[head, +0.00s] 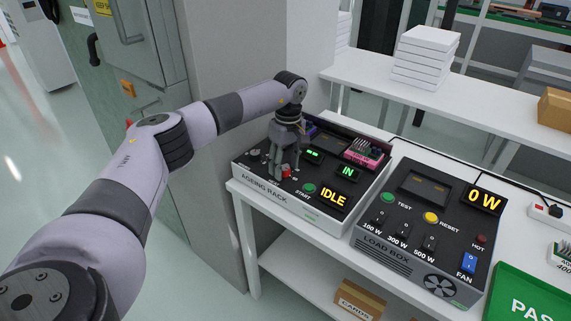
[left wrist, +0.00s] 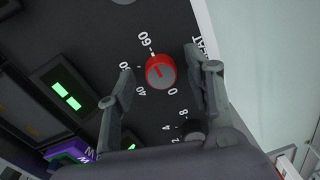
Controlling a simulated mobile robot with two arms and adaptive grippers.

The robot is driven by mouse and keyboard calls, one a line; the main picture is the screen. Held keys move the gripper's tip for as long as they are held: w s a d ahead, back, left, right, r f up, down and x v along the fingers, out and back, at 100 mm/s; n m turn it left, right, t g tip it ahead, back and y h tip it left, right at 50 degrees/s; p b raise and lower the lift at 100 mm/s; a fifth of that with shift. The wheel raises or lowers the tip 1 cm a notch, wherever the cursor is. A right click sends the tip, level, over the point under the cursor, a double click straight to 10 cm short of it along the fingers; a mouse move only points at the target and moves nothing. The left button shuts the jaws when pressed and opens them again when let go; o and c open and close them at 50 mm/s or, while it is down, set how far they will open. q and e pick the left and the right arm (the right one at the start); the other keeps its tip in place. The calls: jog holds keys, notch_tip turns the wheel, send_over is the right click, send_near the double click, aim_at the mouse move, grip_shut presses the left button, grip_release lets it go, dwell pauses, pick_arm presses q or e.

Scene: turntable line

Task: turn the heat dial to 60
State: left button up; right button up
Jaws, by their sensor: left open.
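The heat dial (left wrist: 160,72) is a red knob with a grey face on the dark top of the ageing rack (head: 262,192). In the left wrist view, printed marks around it include 60, 40 and 0; where its pointer is set is hard to tell. The dial also shows in the head view (head: 286,171), low beside the fingers. My left gripper (head: 281,172) points down over the panel. In the left wrist view its open fingers (left wrist: 159,68) stand on either side of the dial, apart from it. My right gripper is not in view.
A second, black knob (left wrist: 193,131) is near the right finger. The rack's green start button (head: 309,188) and IDLE display (head: 333,201) are close by. The load box (head: 375,243) stands to the right, a green tray (head: 497,296) beyond it. A grey pillar (head: 240,80) rises behind my arm.

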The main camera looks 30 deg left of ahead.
aim_at(287, 167)
pick_arm(q)
notch_tip(287, 167, up, 12)
jog(key=shift+w, duration=0.35)
jog(key=shift+d, duration=0.1)
dwell(0.6)
